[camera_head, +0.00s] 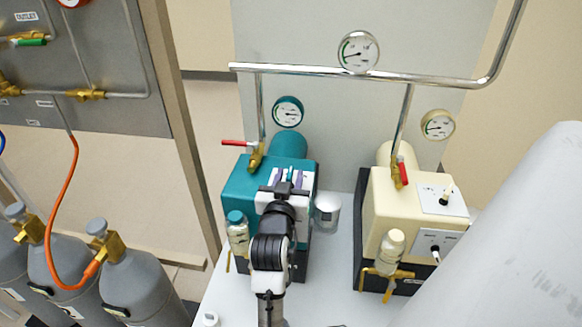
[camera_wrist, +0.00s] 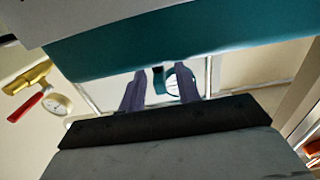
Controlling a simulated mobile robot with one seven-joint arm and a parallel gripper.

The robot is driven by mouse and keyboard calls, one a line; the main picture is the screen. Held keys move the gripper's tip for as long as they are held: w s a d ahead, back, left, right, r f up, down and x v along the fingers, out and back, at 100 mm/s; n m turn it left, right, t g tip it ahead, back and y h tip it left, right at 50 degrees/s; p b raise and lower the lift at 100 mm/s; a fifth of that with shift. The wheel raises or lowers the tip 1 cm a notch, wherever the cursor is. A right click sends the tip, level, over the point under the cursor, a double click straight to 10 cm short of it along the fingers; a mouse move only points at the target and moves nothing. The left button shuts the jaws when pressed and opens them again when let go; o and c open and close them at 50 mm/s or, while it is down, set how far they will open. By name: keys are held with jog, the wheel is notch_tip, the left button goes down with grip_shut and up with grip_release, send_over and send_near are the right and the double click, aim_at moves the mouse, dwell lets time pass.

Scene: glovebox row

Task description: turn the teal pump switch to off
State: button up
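The teal pump (camera_head: 240,185) stands on the white bench at centre in the head view. Its teal side also spans the top of the wrist view (camera_wrist: 200,40). My gripper (camera_head: 289,178) is over the pump's pale upper panel, and my arm covers much of the pump's front. The teal pump's switch cannot be clearly made out; my gripper and wrist hide that area. In the wrist view my gripper (camera_wrist: 159,88) has its two purple-grey fingers apart. The teal-rimmed gauge (camera_wrist: 174,84) shows in the background between them. Contact with the pump cannot be told.
A cream pump (camera_head: 385,215) with a knob and front switch stands at right. Red-handled valves (camera_head: 235,143) and a metal pipe (camera_head: 330,72) are behind. A glass bottle (camera_head: 237,232) and a metal canister (camera_head: 327,212) flank my arm. Grey cylinders (camera_head: 140,285) stand at left.

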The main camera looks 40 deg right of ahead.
aim_at(291, 169)
jog(key=shift+x, duration=1.5)
grip_shut()
